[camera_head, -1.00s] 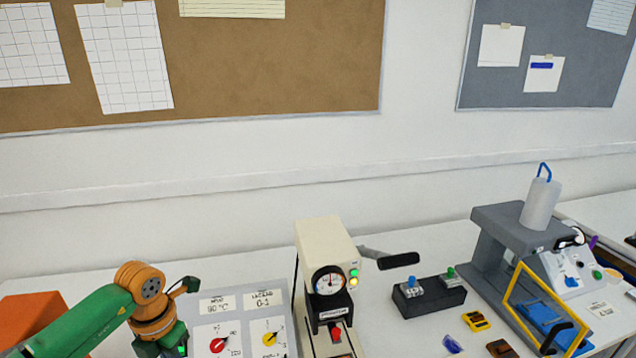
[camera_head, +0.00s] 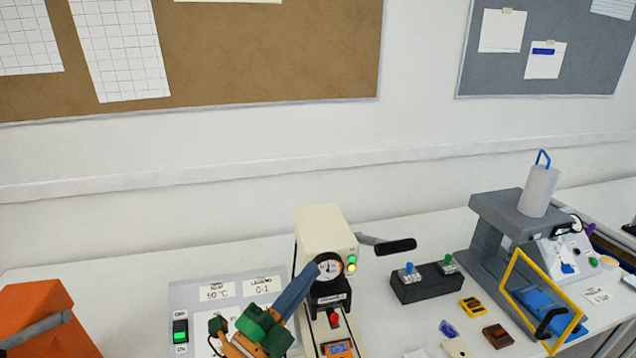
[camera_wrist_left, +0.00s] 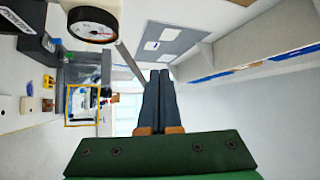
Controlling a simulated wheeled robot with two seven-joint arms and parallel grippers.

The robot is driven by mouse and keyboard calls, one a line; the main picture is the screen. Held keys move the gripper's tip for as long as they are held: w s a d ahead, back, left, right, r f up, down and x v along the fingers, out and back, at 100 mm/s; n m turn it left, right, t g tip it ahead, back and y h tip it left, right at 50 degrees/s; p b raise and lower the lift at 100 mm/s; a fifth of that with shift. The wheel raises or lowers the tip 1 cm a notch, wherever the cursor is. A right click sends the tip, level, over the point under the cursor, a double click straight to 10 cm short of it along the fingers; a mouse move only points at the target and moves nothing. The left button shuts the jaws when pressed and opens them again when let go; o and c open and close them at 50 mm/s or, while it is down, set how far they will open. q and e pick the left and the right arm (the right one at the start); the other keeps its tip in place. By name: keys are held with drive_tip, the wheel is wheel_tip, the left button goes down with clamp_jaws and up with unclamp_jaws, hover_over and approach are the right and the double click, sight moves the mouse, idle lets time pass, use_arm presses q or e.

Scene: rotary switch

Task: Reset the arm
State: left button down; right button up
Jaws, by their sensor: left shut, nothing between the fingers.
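My left gripper (camera_head: 308,268) is shut and empty. Its blue-grey fingers point up and right, in front of the panel's right edge and close to the gauge in the picture. In the left wrist view the fingers (camera_wrist_left: 160,75) lie together with nothing between them. The grey control panel (camera_head: 185,293) carries the labels "60 °C" and "0-1" and a green on/off switch (camera_head: 180,331). My gripper hides most of the panel's lower face, and its rotary knobs do not show. My right gripper is in neither current view.
A cream press (camera_head: 325,235) with a round gauge (camera_head: 329,267) and a black-handled lever (camera_head: 395,246) stands just right of my gripper. An orange machine (camera_head: 40,300) is at far left. A black switch box (camera_head: 430,283) and a grey press (camera_head: 500,225) are to the right.

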use_arm(q)
drive_tip(key=s+a+f+n+g+y, duration=0.2)
drive_tip(key=s+a+f+n+y, duration=0.1)
drive_tip(key=a+f+n+y, duration=0.45)
drive_tip(key=s+a+f+n+g+y, duration=0.3)
drive_tip(key=a+f+n+y, duration=0.35)
drive_tip(key=f+n, duration=0.25)
drive_tip(key=s+f+n+g+h, duration=0.15)
drive_tip(key=s+f+g, duration=0.3)
drive_tip(key=s, duration=0.45)
drive_tip(key=s+f+n+g, duration=0.2)
drive_tip(key=s+f+g, duration=0.25)
drive_tip(key=s, duration=0.45)
wheel_tip(320, 180, down, 16)
drive_tip(key=r, duration=0.1)
drive_tip(key=s+a+f+g, duration=0.2)
drive_tip(key=s+a+f, duration=0.1)
drive_tip(key=s+f, duration=0.9)
drive_tip(key=shift+s+f, duration=0.25)
drive_tip(key=shift+s, duration=0.55)
